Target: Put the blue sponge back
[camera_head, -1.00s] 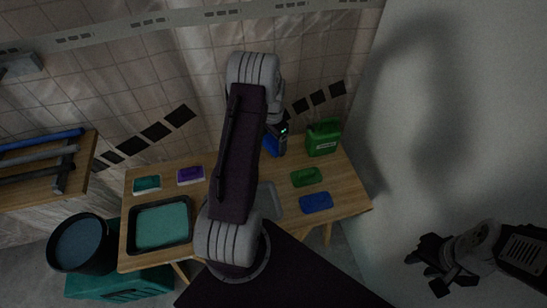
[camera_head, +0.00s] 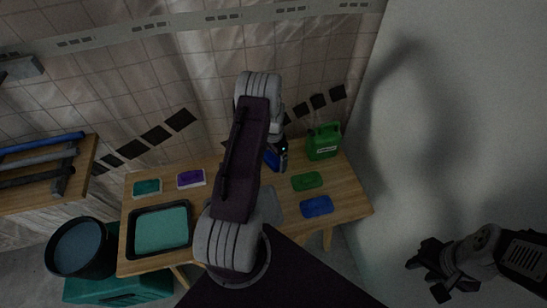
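A flat blue rounded rectangle (camera_head: 316,206) lies on the right part of the wooden table; I cannot tell whether it is the sponge or a coloured pad. Another blue thing (camera_head: 271,158) shows partly beside my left wrist, with most of it hidden by the arm. My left arm crosses the middle of the view. A dark part of its wrist with a small green light shows over the back of the table, and its fingers cannot be made out. My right gripper (camera_head: 432,270) is open and empty at the lower right, away from the table.
A green jug (camera_head: 323,142) stands at the table's back right, with a flat green piece (camera_head: 307,181) in front. Teal (camera_head: 147,187) and purple (camera_head: 190,178) blocks with white edges lie at the left, behind a black tray (camera_head: 133,240). A black bucket (camera_head: 82,248) stands left of the table.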

